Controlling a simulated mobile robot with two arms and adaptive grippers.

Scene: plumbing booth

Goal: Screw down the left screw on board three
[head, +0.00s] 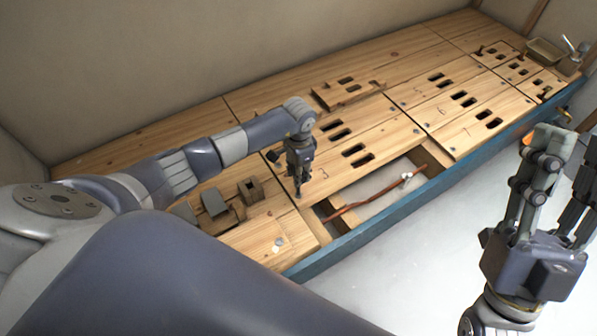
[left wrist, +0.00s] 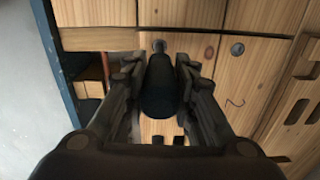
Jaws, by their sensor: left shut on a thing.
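My left gripper (head: 298,185) is shut on a dark cylindrical tool, perhaps a screwdriver. The tool (left wrist: 160,88) lies between the fingers in the left wrist view, its far end by a round grey screw head (left wrist: 160,46). I cannot tell whether they touch. In the head view the gripper points down over the left end of a slotted wooden board (head: 345,165), which bears a faint mark. The gripper hides the screw there. A second screw head (left wrist: 237,48) sits to the right in the left wrist view. My right gripper (head: 568,165) is open and empty, off the bench's front.
An open bay with a copper-coloured pipe (head: 375,200) lies right of my left gripper. Wooden blocks (head: 220,205) stand to its left. A loose slotted board (head: 348,92) lies behind. A blue edge (head: 350,240) runs along the bench front; a tray (head: 545,52) stands far right.

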